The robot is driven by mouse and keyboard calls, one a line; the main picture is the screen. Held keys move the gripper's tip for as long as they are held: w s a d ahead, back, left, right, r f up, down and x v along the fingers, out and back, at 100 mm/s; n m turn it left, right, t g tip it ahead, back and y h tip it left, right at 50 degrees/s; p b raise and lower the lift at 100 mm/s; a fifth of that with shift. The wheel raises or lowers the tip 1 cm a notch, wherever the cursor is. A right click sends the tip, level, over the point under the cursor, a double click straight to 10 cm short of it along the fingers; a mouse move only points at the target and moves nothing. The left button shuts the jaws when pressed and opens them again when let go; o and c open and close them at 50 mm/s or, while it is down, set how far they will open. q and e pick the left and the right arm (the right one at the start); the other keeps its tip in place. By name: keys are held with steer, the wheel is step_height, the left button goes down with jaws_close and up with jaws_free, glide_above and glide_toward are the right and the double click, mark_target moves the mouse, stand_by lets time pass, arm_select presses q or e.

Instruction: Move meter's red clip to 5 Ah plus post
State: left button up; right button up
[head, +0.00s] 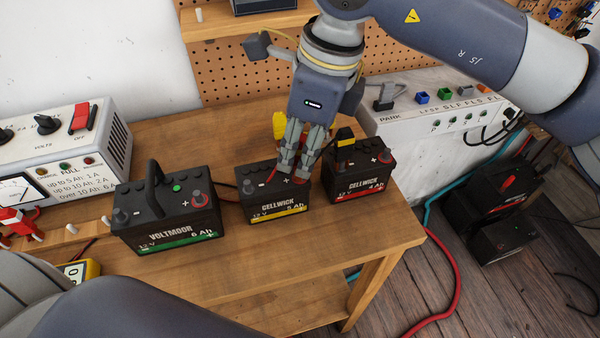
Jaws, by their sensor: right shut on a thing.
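The 5 Ah Cellwick battery (275,207), black with a yellow stripe, stands mid-bench. My right gripper (301,165) points down over its right end, where the plus post is. It is shut on the meter's red clip, mostly hidden by the fingers; a bit of red (301,179) shows at the fingertips. Whether the clip touches the post I cannot tell. A black clip with a yellow band (345,140) stands at the left post of the 4 Ah Cellwick battery (362,185). A yellow meter (92,268) is partly hidden by my left arm. My left gripper is out of view.
The 6 Ah Voltmoor battery (165,225), with a raised handle, stands to the left. A charger (100,140) and red clips (22,226) are at far left. A white panel marked PARK (430,120) is behind right. The bench front (290,250) is clear.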

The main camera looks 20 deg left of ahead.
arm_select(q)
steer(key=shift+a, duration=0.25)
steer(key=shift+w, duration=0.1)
arm_select(e)
steer(key=o, duration=0.8)
step_height(320, 180, up, 8)
steer(key=p, duration=0.5)
steer(key=shift+r, duration=0.3)
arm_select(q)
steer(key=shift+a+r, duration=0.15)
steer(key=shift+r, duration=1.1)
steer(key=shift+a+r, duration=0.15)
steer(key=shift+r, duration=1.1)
